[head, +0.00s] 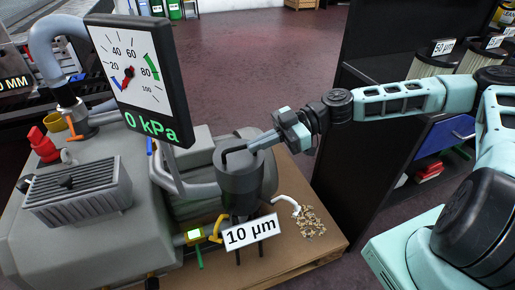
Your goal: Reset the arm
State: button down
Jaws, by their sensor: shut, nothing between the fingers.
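My teal and black arm reaches in from the right in the head view. My gripper (255,145) is shut and empty. Its fingertips are at the upper right of a dark grey filter canister (240,182), close to the bent handle on its lid. I cannot tell whether the fingertips touch the handle or the lid.
A gauge (138,78) reads "0 kPa" above the grey pump (95,235). A pile of small debris (312,222) lies by a white hose end on the cardboard-coloured base. Black shelving with labelled filters, one marked "50 µm" (443,47), stands at the right. Open reddish floor lies behind.

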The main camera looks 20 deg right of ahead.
jog(key=v, duration=0.8)
